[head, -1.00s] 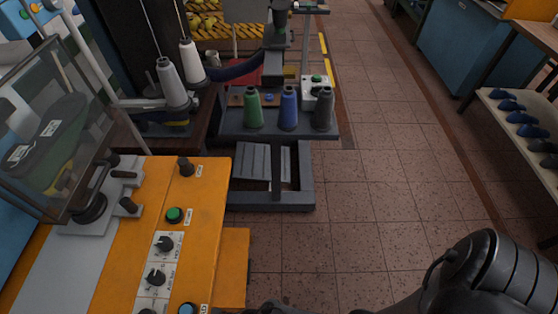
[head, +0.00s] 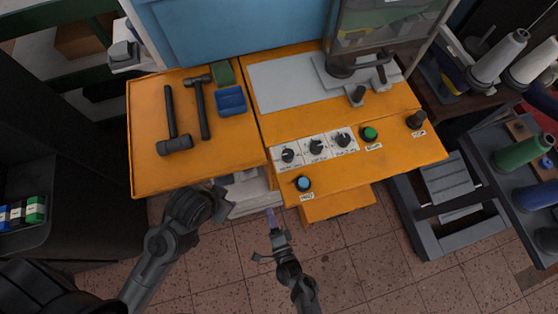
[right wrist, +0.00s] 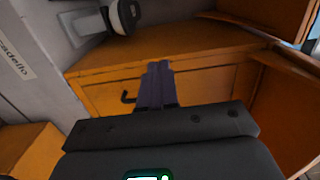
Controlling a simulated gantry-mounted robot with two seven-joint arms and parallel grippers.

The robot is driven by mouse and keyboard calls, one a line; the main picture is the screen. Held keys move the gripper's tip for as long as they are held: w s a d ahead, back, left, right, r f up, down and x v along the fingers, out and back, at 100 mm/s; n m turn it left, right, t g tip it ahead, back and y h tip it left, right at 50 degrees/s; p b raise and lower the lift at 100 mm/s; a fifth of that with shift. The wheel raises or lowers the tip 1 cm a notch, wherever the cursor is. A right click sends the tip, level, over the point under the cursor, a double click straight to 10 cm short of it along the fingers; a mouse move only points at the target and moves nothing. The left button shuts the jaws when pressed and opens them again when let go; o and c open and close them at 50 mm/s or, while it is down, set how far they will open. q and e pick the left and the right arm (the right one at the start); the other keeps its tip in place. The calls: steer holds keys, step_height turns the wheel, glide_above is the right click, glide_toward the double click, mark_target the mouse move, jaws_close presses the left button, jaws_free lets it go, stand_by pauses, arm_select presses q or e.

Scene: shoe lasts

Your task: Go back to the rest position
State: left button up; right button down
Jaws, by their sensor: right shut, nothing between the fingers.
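My right gripper (head: 270,222) is in the lower middle of the head view, just in front of the orange bench's front edge. Its purple fingers are closed together with nothing between them. The fingers (right wrist: 155,88) also show shut in the right wrist view, in front of an orange panel with a small black hook. My left arm comes in from the lower left and bends up toward the bench edge. The fingers of my left gripper cannot be made out.
The orange bench (head: 200,165) carries two hammers (head: 172,120), a blue tray (head: 231,101), a green block (head: 223,73), and a control panel with knobs and buttons. The tiled floor below is clear.

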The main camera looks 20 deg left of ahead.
steer(key=s+d, duration=0.4)
steer(key=d, duration=0.1)
steer(key=w+d+r+n+g+h, duration=0.1)
steer(key=w+d+r+n+h, duration=0.2)
steer(key=d+r, duration=0.25)
steer(key=w+d+r+n+g+h+p, duration=0.1)
steer(key=w+d+r+n+g+h, duration=0.2)
steer(key=d, duration=0.4)
steer(key=w+d+r+n+h, duration=0.2)
steer(key=w+d+r, duration=0.1)
steer(key=d+r, duration=0.3)
steer(key=s+d+r+n+g+h, duration=0.3)
steer(key=s+d+r+g, duration=0.3)
steer(key=s+d, duration=0.3)
step_height(320, 180, up, 38)
steer(key=p, duration=3.8)
steer(key=shift+a+r+n, duration=0.15)
steer(key=shift+a+n, duration=0.15)
